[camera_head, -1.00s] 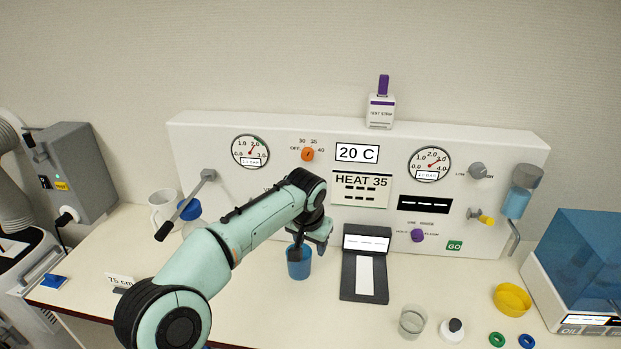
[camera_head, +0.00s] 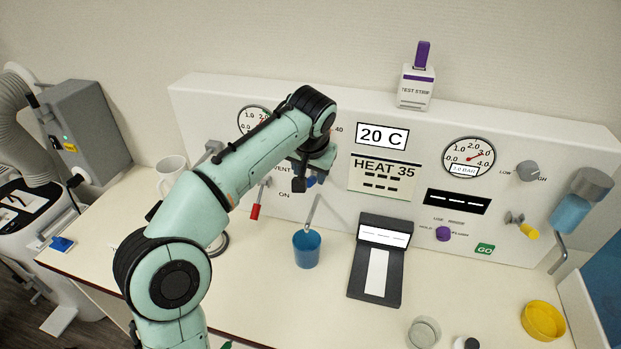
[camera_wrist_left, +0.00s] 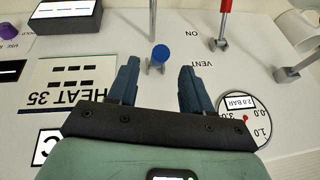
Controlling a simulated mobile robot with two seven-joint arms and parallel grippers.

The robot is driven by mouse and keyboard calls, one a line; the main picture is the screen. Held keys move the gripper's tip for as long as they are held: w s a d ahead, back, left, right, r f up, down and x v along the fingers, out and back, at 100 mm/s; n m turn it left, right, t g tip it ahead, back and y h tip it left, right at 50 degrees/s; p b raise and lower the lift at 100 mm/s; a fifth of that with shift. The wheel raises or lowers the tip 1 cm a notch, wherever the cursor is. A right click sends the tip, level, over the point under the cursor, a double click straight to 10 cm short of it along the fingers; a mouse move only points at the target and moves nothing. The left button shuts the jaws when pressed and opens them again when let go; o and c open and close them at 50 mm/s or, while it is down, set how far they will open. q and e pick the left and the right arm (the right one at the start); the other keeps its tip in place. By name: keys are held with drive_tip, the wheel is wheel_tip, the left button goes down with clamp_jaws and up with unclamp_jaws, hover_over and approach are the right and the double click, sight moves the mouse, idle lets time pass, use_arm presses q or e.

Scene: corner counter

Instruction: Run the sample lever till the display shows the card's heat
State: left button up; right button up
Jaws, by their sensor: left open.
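The display (camera_head: 381,137) on the white panel reads 20 C. The card (camera_head: 383,174) below it reads HEAT 35 and also shows in the left wrist view (camera_wrist_left: 62,92). A small lever with a blue round knob (camera_wrist_left: 160,53) sits on the panel, above a thin metal spout (camera_head: 312,210); I take it for the sample lever. My left gripper (camera_wrist_left: 159,64) is open, with the knob between and just ahead of its fingertips. In the head view the gripper (camera_head: 307,180) partly covers the knob. My right gripper is out of view.
A blue cup (camera_head: 307,249) stands below the spout. A red-handled lever (camera_head: 255,211) is left of the gripper. A black tray device (camera_head: 377,262) stands to the right. A clear cup (camera_head: 423,333) and yellow dish (camera_head: 542,320) are near the front right.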

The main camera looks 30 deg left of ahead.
sight(310, 179)
use_arm(q)
drive_tip(key=shift+x, duration=2.35)
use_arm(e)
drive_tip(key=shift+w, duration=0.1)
use_arm(q)
clamp_jaws()
drive_tip(key=f+t+b, duration=0.1)
drive_tip(key=b, duration=0.2)
drive_tip(key=s+f+t+b, duration=0.1)
drive_tip(key=b, duration=0.2)
drive_tip(key=shift+d+f+y, duration=0.2)
drive_tip(key=shift+y, duration=0.1)
drive_tip(key=f+t+b, duration=0.1)
drive_tip(key=b, duration=0.3)
drive_tip(key=f+t+b, duration=0.1)
drive_tip(key=t+b, duration=0.1)
drive_tip(key=b, duration=0.2)
drive_tip(key=shift+s+y, duration=0.3)
drive_tip(key=shift+y, duration=0.1)
drive_tip(key=shift+t+b, duration=0.4)
drive_tip(key=shift+b, duration=0.8)
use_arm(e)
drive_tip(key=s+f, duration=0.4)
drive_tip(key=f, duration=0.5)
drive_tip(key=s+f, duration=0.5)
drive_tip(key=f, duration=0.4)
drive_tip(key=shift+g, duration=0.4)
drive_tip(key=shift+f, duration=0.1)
